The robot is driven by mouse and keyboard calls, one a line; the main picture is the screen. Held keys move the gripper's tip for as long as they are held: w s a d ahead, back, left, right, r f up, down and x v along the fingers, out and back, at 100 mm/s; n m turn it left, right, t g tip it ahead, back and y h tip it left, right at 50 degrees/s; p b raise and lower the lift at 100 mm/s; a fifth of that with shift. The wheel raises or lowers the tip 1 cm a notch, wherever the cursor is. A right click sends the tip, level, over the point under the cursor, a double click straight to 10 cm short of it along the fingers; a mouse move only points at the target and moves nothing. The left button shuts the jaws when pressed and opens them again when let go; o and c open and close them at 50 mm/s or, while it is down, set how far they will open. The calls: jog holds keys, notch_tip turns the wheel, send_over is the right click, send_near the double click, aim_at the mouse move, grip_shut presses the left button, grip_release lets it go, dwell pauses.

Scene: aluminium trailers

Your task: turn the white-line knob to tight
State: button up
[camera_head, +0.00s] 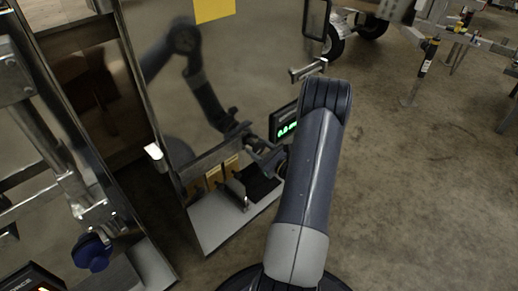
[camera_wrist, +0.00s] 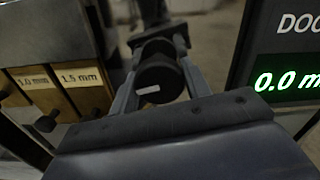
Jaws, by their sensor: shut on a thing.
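The white-line knob (camera_wrist: 160,77) is dark and round and shows in the middle of the wrist view. Its short white line (camera_wrist: 148,90) is on the near face, left of centre and close to level. My gripper (camera_wrist: 159,70) has one finger on each side of the knob and is shut on it. In the head view my gripper (camera_head: 264,158) is at the shiny metal panel, and my arm hides much of it. I cannot make out the knob clearly there.
A display (camera_wrist: 283,82) reading 0.0 in green stands right of the knob. Wooden blocks (camera_wrist: 81,83) marked 1.0 mm and 1.5 mm sit at left. In the head view, a blue knob (camera_head: 92,252) is at lower left. Concrete floor (camera_head: 420,190) is open at right.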

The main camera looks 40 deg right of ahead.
jog(key=shift+c, duration=1)
jog(key=m+p, duration=0.2)
jog(key=m, duration=0.2)
jog(key=shift+m, duration=0.3)
jog(key=m+p, duration=0.2)
jog(key=m, duration=0.3)
jog(key=shift+a+m, duration=0.1)
jog(key=shift+m, duration=0.2)
jog(key=m+p, duration=0.2)
jog(key=m, duration=0.3)
jog(key=shift+p, duration=0.35)
jog(key=m+p, duration=0.1)
jog(key=m, duration=0.4)
jog(key=shift+p, duration=0.3)
jog(key=shift+s+m, duration=0.1)
jog(key=shift+m, duration=0.2)
